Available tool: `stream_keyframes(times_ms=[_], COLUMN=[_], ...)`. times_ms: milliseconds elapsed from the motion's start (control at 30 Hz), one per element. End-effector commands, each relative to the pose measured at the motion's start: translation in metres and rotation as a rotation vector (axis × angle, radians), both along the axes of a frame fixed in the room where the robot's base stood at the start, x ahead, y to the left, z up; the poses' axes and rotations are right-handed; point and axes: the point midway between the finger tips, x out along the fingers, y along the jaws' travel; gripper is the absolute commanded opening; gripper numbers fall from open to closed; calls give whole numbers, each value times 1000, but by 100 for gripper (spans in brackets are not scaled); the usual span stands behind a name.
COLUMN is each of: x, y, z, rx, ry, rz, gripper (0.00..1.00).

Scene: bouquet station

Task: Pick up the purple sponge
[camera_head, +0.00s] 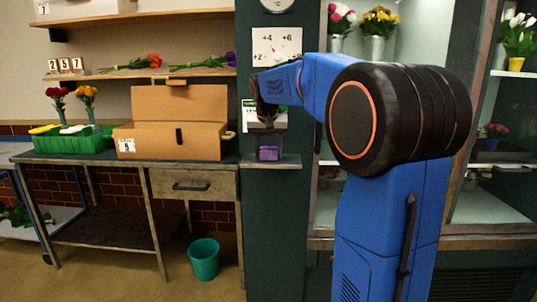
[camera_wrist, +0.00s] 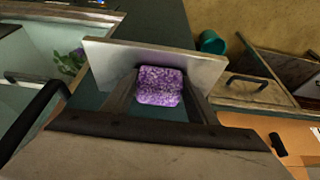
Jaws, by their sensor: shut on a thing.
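The purple sponge (camera_head: 268,153) is at the small ledge (camera_head: 285,163) on the dark green pillar. It also shows in the wrist view (camera_wrist: 160,86), speckled purple, between the two fingers. My gripper (camera_wrist: 160,98) reaches down from above and is shut on the sponge. In the head view my gripper (camera_head: 267,140) is small and dark against the pillar. The pale ledge shows right behind the sponge in the wrist view; I cannot tell whether the sponge still touches it.
A dial board (camera_head: 277,47) is above on the pillar. To the left, a workbench (camera_head: 85,158) holds an open cardboard box (camera_head: 178,138) and a green crate (camera_head: 75,143). A teal bucket (camera_head: 204,259) stands on the floor. Glass flower cabinets (camera_head: 495,190) are on the right.

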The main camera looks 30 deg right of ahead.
Motion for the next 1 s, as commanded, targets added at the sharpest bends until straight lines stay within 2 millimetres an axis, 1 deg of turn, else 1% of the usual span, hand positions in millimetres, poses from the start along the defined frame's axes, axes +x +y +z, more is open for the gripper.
stream_keyframes(times_ms=[167,400,600,700,800,1000], x=[1,1,1,1,0,0], y=[0,0,0,0,0,0], z=[16,59,87,95,99,100], rx=[-1,0,0,0,0,0], ry=[-3,-4,-2,-1,0,0], rz=[0,0,-1,0,0,0], gripper=[31,31,31,31,31,31])
